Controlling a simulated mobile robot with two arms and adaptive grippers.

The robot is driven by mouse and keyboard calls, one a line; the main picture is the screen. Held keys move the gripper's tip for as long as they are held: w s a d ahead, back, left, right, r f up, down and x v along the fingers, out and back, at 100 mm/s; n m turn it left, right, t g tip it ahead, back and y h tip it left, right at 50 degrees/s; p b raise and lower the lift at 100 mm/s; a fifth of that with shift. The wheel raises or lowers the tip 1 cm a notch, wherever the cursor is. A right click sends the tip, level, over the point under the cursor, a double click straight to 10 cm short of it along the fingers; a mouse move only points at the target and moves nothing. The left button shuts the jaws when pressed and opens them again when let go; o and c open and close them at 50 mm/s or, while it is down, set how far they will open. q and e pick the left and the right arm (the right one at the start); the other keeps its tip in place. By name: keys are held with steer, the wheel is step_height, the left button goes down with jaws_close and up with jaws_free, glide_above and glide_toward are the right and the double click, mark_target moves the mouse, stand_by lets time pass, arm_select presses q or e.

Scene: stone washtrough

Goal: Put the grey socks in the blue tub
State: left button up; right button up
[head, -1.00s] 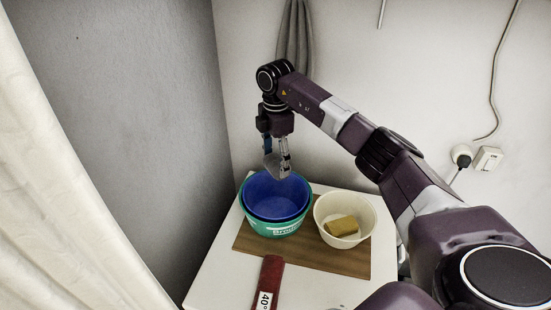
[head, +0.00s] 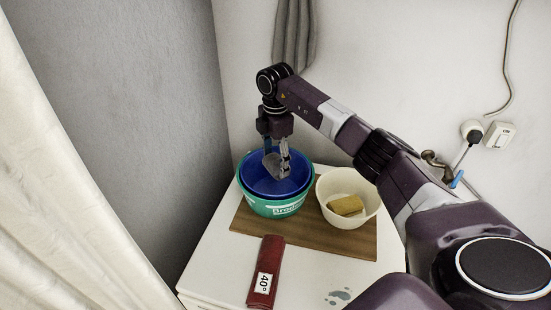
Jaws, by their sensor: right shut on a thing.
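The blue tub (head: 253,186) sits nested inside a green tub (head: 262,207) with white lettering, on a brown board. My right gripper (head: 279,169) points down over the blue tub and is shut on the grey socks (head: 273,165). The socks show as a small grey bundle between the fingers, within the outline of the blue tub. I cannot tell whether they touch its inside. My left gripper is not in view.
A cream bowl (head: 338,217) with a yellow-brown block (head: 346,205) stands right of the tubs on the brown board (head: 310,234). A dark red cloth labelled 40° (head: 267,262) lies in front. Another grey-white patch (head: 340,295) lies near the front edge. A wall borders the left.

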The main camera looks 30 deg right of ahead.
mark_target(276, 159)
steer(key=shift+f, duration=0.2)
steer(key=o, duration=1.2)
step_height(276, 159, up, 7)
steer(key=p, duration=0.5)
steer(key=shift+r+p, duration=0.15)
steer(key=shift+p, duration=0.15)
steer(key=shift+f, duration=0.2)
